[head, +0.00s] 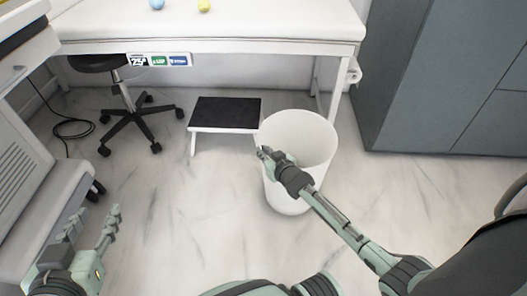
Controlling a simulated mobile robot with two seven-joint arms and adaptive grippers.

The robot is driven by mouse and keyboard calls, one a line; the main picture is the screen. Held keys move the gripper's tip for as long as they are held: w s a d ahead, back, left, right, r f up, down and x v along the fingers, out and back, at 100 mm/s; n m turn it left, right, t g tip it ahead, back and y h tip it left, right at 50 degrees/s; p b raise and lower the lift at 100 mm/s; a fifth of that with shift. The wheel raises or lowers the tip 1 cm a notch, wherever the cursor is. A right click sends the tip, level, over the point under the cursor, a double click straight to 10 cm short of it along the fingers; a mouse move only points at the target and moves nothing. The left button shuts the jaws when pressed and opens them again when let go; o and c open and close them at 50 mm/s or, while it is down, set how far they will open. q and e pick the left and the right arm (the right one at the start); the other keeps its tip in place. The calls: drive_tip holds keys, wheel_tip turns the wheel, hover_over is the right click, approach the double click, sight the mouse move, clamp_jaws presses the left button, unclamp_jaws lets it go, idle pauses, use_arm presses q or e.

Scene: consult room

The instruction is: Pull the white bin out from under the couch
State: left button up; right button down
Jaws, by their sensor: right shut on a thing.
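The white bin (318,134) stands upright on the marble floor, in front of the couch's right end in the picture. The white couch (230,22) spans the top of the head view. My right gripper (264,153) is at the bin's near left side, shut on the bin's rim; the exact contact is partly hidden by the gripper. My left gripper (93,222) is at the lower left, open and empty, its fingers apart, well away from the bin.
A black-topped step stool (225,113) stands just left of the bin. A wheeled stool (128,117) is further left, near a dark cable (66,127). A white cart (40,200) stands at the left, a grey cabinet (425,80) at the right.

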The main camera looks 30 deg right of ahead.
drive_tip(key=shift+s+f, duration=0.15)
drive_tip(key=c, duration=1.6)
unclamp_jaws()
drive_tip(key=v, duration=1.2)
